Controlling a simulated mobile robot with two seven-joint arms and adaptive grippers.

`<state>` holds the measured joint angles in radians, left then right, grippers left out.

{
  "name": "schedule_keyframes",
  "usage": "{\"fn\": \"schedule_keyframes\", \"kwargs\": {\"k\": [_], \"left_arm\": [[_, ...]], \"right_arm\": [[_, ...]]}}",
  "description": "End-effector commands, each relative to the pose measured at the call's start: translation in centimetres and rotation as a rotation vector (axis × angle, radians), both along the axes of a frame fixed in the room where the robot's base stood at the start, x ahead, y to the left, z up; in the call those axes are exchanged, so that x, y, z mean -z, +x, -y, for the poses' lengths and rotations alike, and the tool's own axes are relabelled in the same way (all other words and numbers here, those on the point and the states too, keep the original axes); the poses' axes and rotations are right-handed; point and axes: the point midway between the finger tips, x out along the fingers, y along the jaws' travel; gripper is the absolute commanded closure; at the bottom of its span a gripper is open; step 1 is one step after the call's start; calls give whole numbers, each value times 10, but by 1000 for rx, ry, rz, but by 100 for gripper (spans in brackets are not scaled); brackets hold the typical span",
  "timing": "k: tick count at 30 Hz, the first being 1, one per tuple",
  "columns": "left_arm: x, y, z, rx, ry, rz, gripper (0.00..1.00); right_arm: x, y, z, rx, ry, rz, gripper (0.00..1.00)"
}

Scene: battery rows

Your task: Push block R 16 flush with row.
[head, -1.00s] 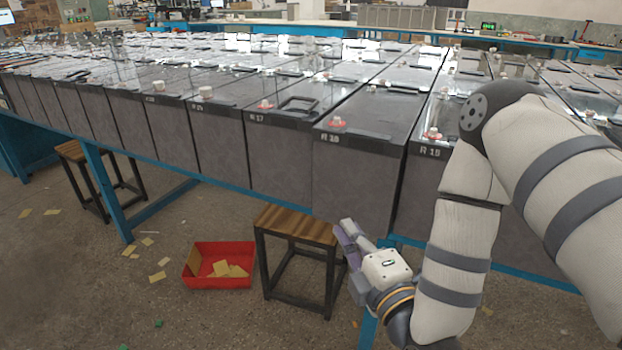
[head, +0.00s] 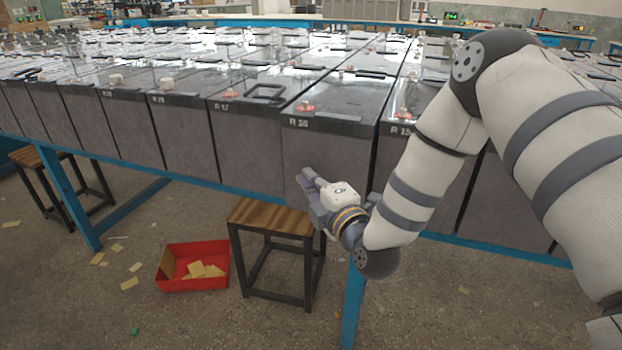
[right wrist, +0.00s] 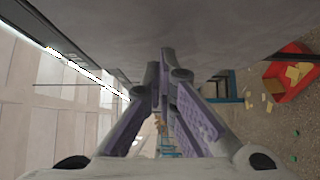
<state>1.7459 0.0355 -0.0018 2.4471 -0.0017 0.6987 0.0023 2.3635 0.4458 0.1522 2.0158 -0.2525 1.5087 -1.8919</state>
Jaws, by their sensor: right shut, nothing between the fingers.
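Block R 16 (head: 335,158) is a tall grey battery with a dark top, a red-ringed cap and a white label, in the front row between R 17 (head: 245,145) and R 15 (head: 405,150). It appears to stand slightly forward of its neighbours. My right gripper (head: 304,179) is shut and empty in front of the lower left part of its front face; I cannot tell whether it touches. In the right wrist view the closed purple-padded fingers (right wrist: 162,62) point along a grey face (right wrist: 200,30). My left gripper is not in view.
A wooden stool (head: 270,216) stands below the gripper, beside a blue bench leg (head: 354,300). A red bin (head: 193,284) with yellow pieces lies on the floor to its left. The blue bench edge (head: 160,173) runs under the row. Neighbouring batteries stand close on both sides.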

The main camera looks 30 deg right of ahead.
Motion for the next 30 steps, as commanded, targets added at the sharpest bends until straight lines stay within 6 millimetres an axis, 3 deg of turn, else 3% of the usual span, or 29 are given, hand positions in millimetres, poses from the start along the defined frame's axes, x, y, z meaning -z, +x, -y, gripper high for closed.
{"fn": "schedule_keyframes", "kwargs": {"k": [5,14,30], "left_arm": [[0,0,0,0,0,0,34],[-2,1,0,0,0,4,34],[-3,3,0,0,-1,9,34]], "right_arm": [[0,1,1,0,0,0,100],[-2,25,32,8,-4,7,100],[-4,28,33,8,-3,9,100]]}}
